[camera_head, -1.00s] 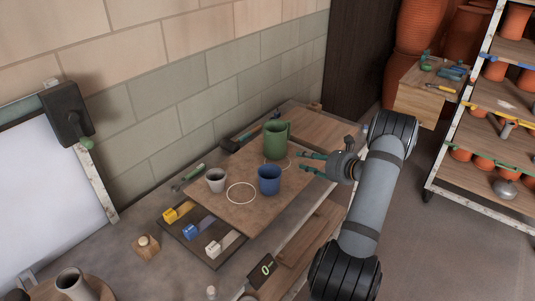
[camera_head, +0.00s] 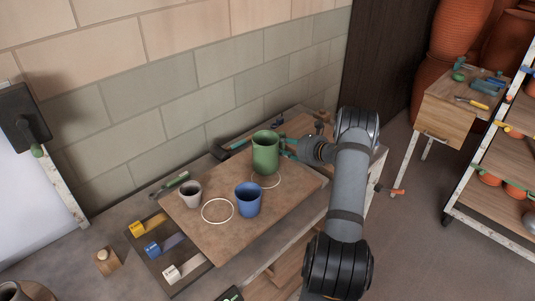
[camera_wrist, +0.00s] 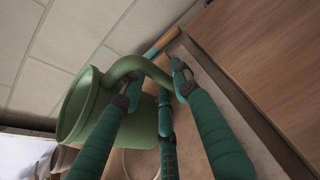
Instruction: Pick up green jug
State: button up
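The green jug (camera_head: 265,157) stands upright at the back of the brown board (camera_head: 225,240), beside a white ring (camera_head: 277,184). My gripper (camera_head: 287,147) is just right of it, at the handle side, with teal fingers pointing at it. In the wrist view the jug (camera_wrist: 77,108) is at the left, tilted by the camera angle, with its handle curving right. The gripper's fingers (camera_wrist: 154,78) are spread around the handle. I cannot tell whether any finger touches it.
A blue cup (camera_head: 248,200) stands in front of the jug, and a grey cup (camera_head: 190,194) is to the left. A second white ring (camera_head: 217,211) is empty. A hammer-like tool (camera_head: 229,149) lies behind the board near the block wall. Colour-marked blocks sit front left.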

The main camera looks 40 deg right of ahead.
jog(key=shift+w+f, duration=0.1)
jog(key=shift+w, duration=0.1)
jog(key=shift+c, duration=0.9)
jog(key=shift+d, duration=0.1)
grip_shut()
